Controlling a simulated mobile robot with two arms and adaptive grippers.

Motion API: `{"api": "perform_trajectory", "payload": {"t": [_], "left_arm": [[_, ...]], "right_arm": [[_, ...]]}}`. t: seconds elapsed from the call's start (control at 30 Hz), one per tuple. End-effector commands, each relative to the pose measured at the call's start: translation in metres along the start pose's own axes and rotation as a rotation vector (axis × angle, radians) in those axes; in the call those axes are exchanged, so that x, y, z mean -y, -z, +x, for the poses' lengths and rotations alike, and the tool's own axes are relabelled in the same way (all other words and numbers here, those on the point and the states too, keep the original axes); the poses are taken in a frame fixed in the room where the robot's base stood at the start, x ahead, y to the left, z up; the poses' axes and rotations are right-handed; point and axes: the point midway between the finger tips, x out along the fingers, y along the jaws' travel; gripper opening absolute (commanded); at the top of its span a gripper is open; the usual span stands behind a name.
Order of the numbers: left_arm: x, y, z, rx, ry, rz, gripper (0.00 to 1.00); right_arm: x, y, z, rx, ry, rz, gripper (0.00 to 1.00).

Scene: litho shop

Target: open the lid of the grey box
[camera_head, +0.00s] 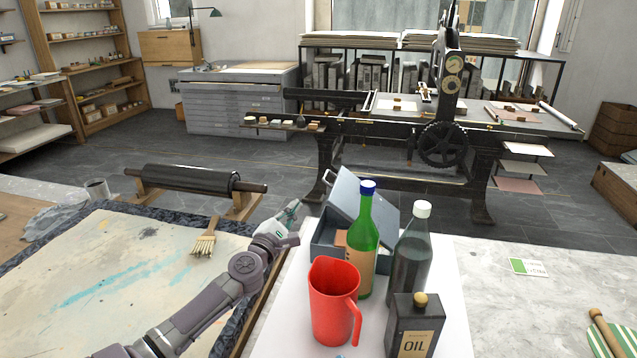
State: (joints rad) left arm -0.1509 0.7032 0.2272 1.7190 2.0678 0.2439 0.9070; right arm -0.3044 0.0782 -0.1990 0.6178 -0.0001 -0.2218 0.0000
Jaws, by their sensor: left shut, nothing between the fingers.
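The grey box (323,238) stands on the white board, behind the bottles and the red jug. Its lid (351,193) is raised and tilted, standing up over the back and right of the box. The box's inside partly shows, with a brown item in it; the green bottle hides part of the box and lid. My left gripper (295,206) is shut and empty, just left of the box and its raised lid. It seems apart from the lid. My right gripper is not in view.
A red jug (333,305), green bottle (362,240), dark bottle (411,250) and oil can (411,328) crowd the white board (277,335) in front of the box. A brush (205,240) and a black roller (190,178) lie to the left. The grey tabletop (510,310) at right is mostly clear.

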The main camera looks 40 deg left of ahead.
Motion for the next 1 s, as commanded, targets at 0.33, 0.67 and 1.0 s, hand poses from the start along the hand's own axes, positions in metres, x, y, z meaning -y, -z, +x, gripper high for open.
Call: {"api": "perform_trajectory", "payload": {"t": [0.33,0.67,1.0], "left_arm": [[-0.001,0.0,0.074,0.001,-0.005,-0.001,0.0],[-0.001,-0.037,0.083,0.001,0.0,0.0,0.0],[0.0,-0.039,0.083,0.0,0.0,0.0,0.0]], "right_arm": [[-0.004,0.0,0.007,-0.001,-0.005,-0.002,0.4],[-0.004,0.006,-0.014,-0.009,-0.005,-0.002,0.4],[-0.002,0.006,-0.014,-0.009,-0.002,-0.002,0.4]]}}
